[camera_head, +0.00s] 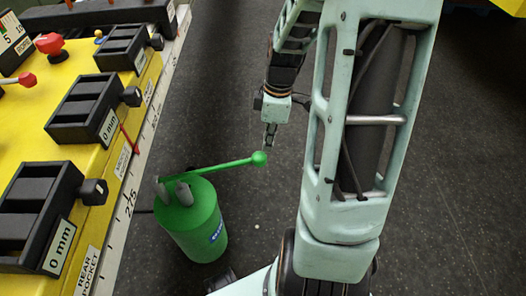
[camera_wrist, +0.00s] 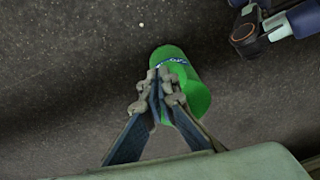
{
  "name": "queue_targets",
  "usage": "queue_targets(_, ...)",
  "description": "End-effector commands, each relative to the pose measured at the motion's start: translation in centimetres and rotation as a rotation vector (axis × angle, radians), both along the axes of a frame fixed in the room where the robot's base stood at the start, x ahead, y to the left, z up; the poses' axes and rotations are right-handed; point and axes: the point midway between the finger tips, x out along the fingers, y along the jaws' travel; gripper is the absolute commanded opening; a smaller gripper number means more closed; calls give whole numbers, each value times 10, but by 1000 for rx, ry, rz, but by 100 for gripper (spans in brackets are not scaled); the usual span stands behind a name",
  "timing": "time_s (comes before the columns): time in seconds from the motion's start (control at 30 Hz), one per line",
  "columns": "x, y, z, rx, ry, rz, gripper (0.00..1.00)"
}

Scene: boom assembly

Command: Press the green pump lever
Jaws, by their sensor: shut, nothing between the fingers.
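The green pump (camera_head: 195,225) is an upright green cylinder on the dark floor in the head view. Its green lever (camera_head: 215,168) runs from two grey posts on top out to the right, tilted slightly upward, and ends in a green ball (camera_head: 260,158). My gripper (camera_head: 269,146) points down just above the ball; whether it touches it I cannot tell. In the wrist view my gripper (camera_wrist: 160,92) is shut and empty, with the green pump (camera_wrist: 195,95) behind and below the fingers. The lever cannot be made out there and may be hidden by the fingers.
A yellow panel (camera_head: 75,165) with black "0 mm" gauge boxes, a red mushroom button (camera_head: 49,43) and a ruler edge (camera_head: 130,195) stands left of the pump. The floor right of the lever is clear around my arm.

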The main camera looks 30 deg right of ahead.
Motion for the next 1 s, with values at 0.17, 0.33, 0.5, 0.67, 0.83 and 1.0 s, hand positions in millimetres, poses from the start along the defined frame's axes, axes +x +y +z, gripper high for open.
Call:
queue_targets(0.17,-2,-9,23,-1,-2,-1,0)
queue_targets(0.33,-3,-11,28,0,0,0,0)
queue_targets(0.5,-3,-11,28,0,0,0,0)
queue_targets(0.67,-2,-11,28,0,0,0,0)
queue_targets(0.83,-2,-11,28,1,0,0,0)
queue_targets(1.0,-2,-11,28,0,0,1,0)
